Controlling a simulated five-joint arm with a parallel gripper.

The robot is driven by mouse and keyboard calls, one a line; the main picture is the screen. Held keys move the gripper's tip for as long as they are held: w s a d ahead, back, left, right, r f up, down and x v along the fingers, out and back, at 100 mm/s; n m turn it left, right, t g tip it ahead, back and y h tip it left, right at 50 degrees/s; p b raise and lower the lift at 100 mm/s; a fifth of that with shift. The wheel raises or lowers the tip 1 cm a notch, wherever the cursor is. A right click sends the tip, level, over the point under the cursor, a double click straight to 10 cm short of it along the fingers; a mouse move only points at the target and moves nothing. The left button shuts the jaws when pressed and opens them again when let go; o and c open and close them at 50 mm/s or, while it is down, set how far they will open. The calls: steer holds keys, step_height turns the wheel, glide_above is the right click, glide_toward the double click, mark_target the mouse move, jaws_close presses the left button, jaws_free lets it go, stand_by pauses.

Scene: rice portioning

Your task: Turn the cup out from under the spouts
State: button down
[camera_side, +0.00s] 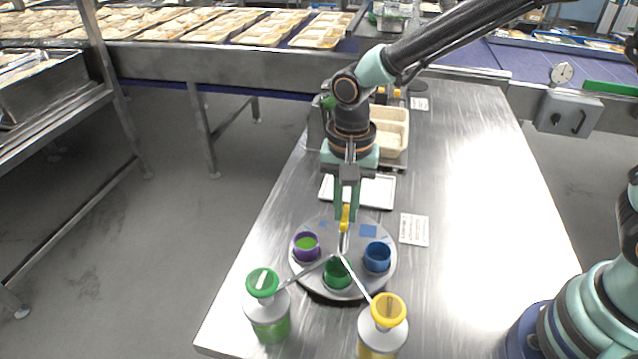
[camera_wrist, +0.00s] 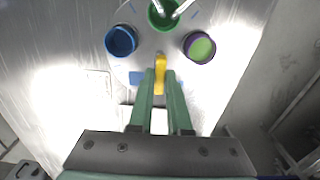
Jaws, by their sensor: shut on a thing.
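A round grey turntable (camera_side: 312,279) carries a purple cup (camera_side: 306,247) with green contents, a green cup (camera_side: 337,274) and a blue cup (camera_side: 377,257). The green cup is at the front, under the spout tips of a green-topped pump bottle (camera_side: 268,312) and a yellow-topped pump bottle (camera_side: 383,330). My gripper (camera_side: 346,214) points down at the back of the turntable. It is shut on the upright yellow peg (camera_wrist: 160,68), which stands between the fingers in the wrist view. The blue cup (camera_wrist: 121,40) and the purple cup (camera_wrist: 199,47) flank the peg there.
A white tray (camera_side: 376,191) and a beige container (camera_side: 391,130) lie behind the turntable. A printed card (camera_side: 414,229) lies to its right. The steel table (camera_side: 480,220) is clear further right. Its left edge is close to the turntable.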

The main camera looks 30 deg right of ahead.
steer(key=shift+w+r+m, duration=0.15)
steer(key=shift+m, duration=0.15)
stand_by(0.5)
steer(key=c, duration=0.9)
jaws_free()
steer(key=shift+o, duration=0.2)
step_height(320, 180, up, 12)
steer(key=s+d+r+n+t, duration=0.1)
steer(key=s+d+n, duration=0.3)
steer(key=d, duration=0.5)
steer(key=s+d+r+n+t, duration=0.1)
steer(key=s+d+n+t, duration=0.2)
steer(key=d, duration=0.5)
steer(key=shift+s+d+n+t, duration=0.4)
steer(key=shift+n+t, duration=0.4)
steer(key=shift+n, duration=0.2)
